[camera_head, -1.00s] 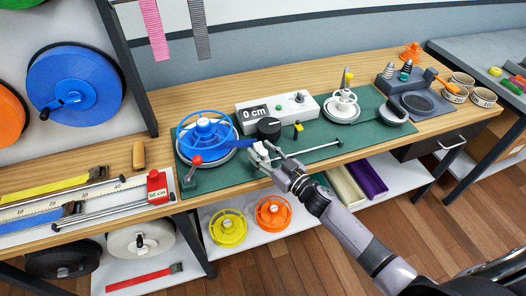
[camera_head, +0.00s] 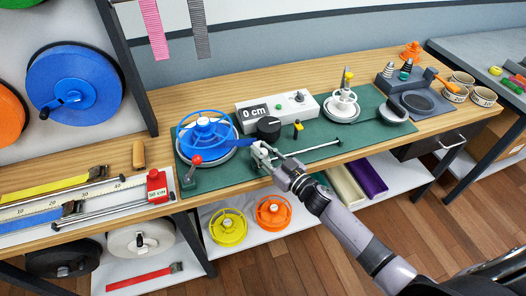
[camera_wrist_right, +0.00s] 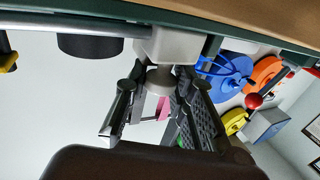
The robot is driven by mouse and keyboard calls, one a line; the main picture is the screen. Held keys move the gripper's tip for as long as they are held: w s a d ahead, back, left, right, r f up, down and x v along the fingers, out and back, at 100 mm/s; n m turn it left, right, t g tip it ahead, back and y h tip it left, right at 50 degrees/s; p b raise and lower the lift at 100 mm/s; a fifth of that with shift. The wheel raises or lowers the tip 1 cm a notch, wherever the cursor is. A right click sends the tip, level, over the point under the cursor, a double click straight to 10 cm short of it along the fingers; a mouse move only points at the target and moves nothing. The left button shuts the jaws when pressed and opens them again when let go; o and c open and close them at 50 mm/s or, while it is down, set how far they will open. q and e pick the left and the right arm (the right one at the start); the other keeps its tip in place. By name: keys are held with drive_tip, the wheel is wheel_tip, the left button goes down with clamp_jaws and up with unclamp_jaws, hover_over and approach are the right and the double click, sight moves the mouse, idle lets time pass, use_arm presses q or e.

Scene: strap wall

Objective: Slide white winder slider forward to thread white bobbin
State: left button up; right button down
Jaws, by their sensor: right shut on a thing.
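The white winder slider (camera_head: 259,151) is a small pale block on a metal rail (camera_head: 318,151) along the front of the green mat. It sits near the rail's left end, beside the end of a blue strap (camera_head: 241,143). My right gripper (camera_head: 266,160) is shut on its knob (camera_wrist_right: 160,79), from the front side of the bench. The slider block also shows in the right wrist view (camera_wrist_right: 172,45), above my fingers. The white bobbin (camera_head: 342,103) stands on a round plate further right on the mat. My left gripper is not in view.
A blue reel (camera_head: 204,134) stands left of the slider, with a red-knobbed lever (camera_head: 197,160) in front. A black knob (camera_head: 269,127) stands just behind the slider, and a yellow-topped clip (camera_head: 298,128) to its right. A control box (camera_head: 280,109) reads 0 cm.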

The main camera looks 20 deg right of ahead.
drive_tip(key=shift+d, duration=0.1)
idle(0.3)
drive_tip(key=d, duration=1.1)
drive_tip(key=shift+w+d+f+b, duration=0.1)
drive_tip(key=shift+w+b, duration=0.1)
drive_tip(key=shift+b, duration=0.1)
drive_tip(key=d+b, duration=0.1)
drive_tip(key=d, duration=0.4)
drive_tip(key=d+b, duration=0.2)
drive_tip(key=d, duration=0.4)
drive_tip(key=shift+w+d, duration=0.2)
drive_tip(key=shift+d, duration=0.8)
drive_tip(key=shift+r, duration=0.2)
drive_tip(key=c, duration=1.4)
unclamp_jaws()
drive_tip(key=shift+d, duration=0.15)
drive_tip(key=shift+c, duration=0.2)
drive_tip(key=shift+o, duration=0.4)
drive_tip(key=shift+f, duration=0.1)
